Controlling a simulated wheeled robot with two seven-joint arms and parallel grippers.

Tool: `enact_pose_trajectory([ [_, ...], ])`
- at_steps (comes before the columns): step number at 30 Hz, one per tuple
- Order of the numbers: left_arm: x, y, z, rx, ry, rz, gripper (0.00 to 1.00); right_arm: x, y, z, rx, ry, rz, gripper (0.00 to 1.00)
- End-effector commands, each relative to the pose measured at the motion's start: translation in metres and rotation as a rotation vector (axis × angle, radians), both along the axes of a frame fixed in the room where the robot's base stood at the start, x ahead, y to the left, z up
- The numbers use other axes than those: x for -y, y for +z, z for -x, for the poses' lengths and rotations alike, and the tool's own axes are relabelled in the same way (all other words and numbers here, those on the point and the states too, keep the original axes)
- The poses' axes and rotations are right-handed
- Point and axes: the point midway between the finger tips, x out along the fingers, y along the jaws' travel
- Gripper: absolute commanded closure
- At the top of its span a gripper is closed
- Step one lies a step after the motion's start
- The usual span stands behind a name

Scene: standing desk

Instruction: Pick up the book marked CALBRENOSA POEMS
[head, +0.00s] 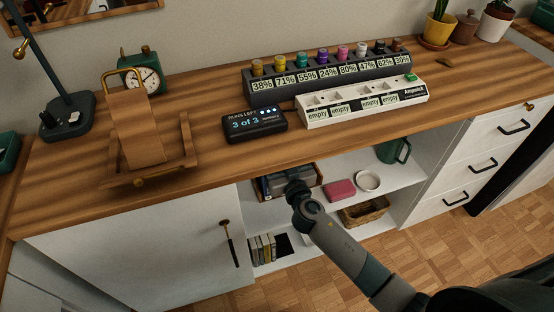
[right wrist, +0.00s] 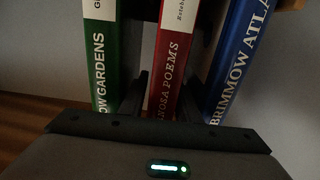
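The red book with "NOSA POEMS" showing on its spine (right wrist: 172,60) stands between a green book (right wrist: 102,50) and a blue book (right wrist: 240,60) in the right wrist view. The dark fingers of my right gripper (right wrist: 167,98) lie one on each side of the red spine, close to it. Whether they touch it cannot be told. My left gripper is not in view.
The desk top (head: 215,170) lies above the shelf opening. A pink box (head: 341,190), a white bowl (head: 367,181) and a green mug (head: 394,150) stand right of my arm. A wicker basket (head: 365,212) and several books (head: 262,248) are below.

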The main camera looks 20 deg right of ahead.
Motion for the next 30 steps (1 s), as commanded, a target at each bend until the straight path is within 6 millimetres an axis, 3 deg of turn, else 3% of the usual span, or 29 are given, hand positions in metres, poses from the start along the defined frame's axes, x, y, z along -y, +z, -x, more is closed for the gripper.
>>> enact_pose_trajectory([
  [6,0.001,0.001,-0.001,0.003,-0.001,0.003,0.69,0.0,0.0,0.0,0.0,0.0,0.0,0.7],
  [10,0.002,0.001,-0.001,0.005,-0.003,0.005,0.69,0.0,0.0,0.0,0.0,0.0,0.0,1.0],
  [25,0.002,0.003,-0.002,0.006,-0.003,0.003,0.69,0.0,0.005,0.002,0.002,0.0,-0.002,1.0],
  [30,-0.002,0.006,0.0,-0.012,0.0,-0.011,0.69,0.0,0.021,0.004,0.005,0.0,-0.002,1.0],
])
